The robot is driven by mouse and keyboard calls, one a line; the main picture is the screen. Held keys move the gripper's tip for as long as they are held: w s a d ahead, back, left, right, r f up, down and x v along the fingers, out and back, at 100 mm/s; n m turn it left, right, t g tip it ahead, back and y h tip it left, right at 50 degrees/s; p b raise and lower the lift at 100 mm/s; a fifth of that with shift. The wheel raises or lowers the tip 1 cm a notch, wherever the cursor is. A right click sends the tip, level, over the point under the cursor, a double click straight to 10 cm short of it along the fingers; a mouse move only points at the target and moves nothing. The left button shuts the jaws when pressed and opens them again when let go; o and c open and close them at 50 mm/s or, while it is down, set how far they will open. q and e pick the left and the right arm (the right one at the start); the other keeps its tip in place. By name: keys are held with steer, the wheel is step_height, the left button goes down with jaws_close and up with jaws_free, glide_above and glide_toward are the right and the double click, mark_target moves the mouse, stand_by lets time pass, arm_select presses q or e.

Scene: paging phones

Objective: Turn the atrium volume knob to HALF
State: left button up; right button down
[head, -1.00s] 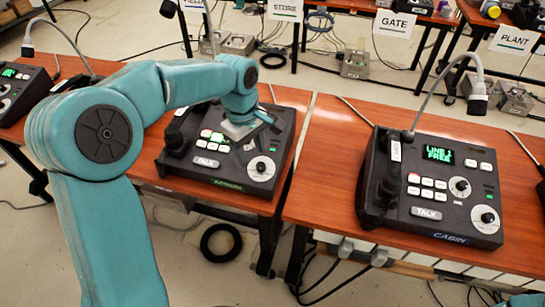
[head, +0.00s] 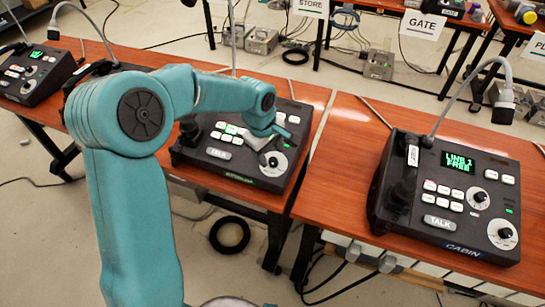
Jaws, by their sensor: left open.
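The middle paging console (head: 205,160) is black, with a blurred green name label (head: 240,179) that I cannot read surely as atrium. A black knob on a white dial (head: 273,162) shows at its lower right; its pointer setting is too small to read. My left gripper (head: 266,138) is open above the console's right part, just above and behind this dial in the picture. I cannot tell whether it touches the panel. The gripper and wrist hide the panel around the upper right, including any display or second knob there. My right gripper is not in view.
The CABIN console (head: 445,195) stands on the right table, its screen reading LINE 1 FREE and a gooseneck microphone (head: 503,108) rising behind it. Another console (head: 38,75) sits at the far left. A gap separates the two wooden tables. Cables lie on the floor.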

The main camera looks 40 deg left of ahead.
mark_target(273, 160)
arm_select(q)
steer(key=shift+w+d+f, duration=0.1)
steer(key=shift+w+f, duration=0.1)
steer(key=shift+f, duration=0.55)
steer(key=shift+w+f, duration=0.15)
steer(key=shift+f, duration=0.6)
jaws_close()
steer(key=shift+m, duration=0.3)
steer(key=m, duration=0.2)
steer(key=shift+m+b, duration=0.3)
steer(key=shift+m+g+y+b, duration=0.3)
steer(key=shift+m, duration=1.9)
